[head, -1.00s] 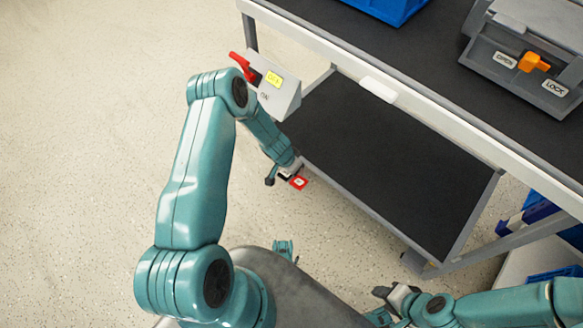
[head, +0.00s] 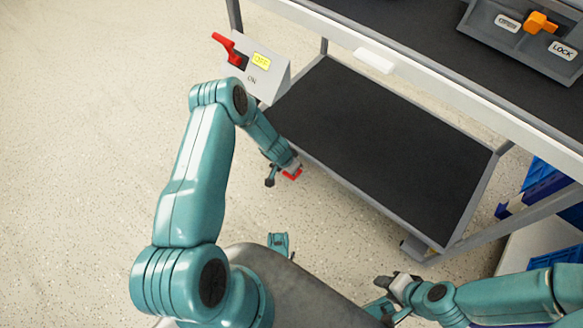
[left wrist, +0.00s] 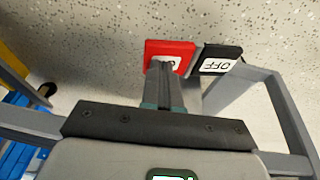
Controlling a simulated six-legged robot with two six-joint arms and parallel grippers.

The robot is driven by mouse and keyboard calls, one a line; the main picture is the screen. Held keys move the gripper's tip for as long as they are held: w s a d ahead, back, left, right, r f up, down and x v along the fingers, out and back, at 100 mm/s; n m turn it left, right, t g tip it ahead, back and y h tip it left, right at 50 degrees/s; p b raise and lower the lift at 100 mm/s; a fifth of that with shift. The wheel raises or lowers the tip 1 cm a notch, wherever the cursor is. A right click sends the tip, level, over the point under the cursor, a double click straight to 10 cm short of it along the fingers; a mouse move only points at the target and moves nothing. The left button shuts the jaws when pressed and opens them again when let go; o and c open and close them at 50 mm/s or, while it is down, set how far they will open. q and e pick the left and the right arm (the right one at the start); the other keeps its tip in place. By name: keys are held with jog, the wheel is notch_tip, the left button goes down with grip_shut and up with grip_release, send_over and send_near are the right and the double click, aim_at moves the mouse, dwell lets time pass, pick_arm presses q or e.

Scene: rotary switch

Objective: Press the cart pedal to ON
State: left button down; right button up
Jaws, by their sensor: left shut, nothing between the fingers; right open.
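The cart pedal shows in the left wrist view as a red pad (left wrist: 180,52) beside a black pad labelled OFF (left wrist: 219,62). The red pad's label is partly hidden by my fingers. My left gripper (left wrist: 163,72) is shut and empty, its tips over the red pad; I cannot tell whether they touch it. In the head view, the red pad (head: 293,174) shows low at the cart's near side, partly covered by my left gripper (head: 281,173). My right gripper (head: 388,283) is open and empty at the lower right, away from the pedal.
The cart's black lower shelf (head: 380,140) lies right of my left arm. A grey switch box (head: 257,66) with a red lever and a yellow OFF label sits on its left corner. A grey unit with an orange knob (head: 540,22) stands on top. Floor is clear at left.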

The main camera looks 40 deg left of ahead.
pick_arm(q)
jog(key=shift+d+f+y, duration=0.2)
jog(key=shift+d+y, duration=0.1)
jog(key=shift+y, duration=0.2)
jog(key=shift+d+f, duration=0.1)
jog(key=shift+f, duration=0.05)
jog(key=shift+s+d+f+b, duration=0.1)
jog(key=shift+d+f+b, duration=0.3)
jog(key=shift+d+f, duration=0.35)
jog(key=shift+a+f, duration=0.1)
jog(key=shift+f, duration=0.1)
dwell(0.3)
jog(key=s+d+r+p, duration=0.1)
jog(key=d+r+p, duration=0.1)
jog(key=r, duration=0.4)
jog(key=s+d+r+p, duration=0.2)
jog(key=r+p, duration=0.3)
jog(key=r, duration=0.1)
jog(key=shift+d+r, duration=0.25)
jog(key=shift+r, duration=0.15)
jog(key=shift+s, duration=0.1)
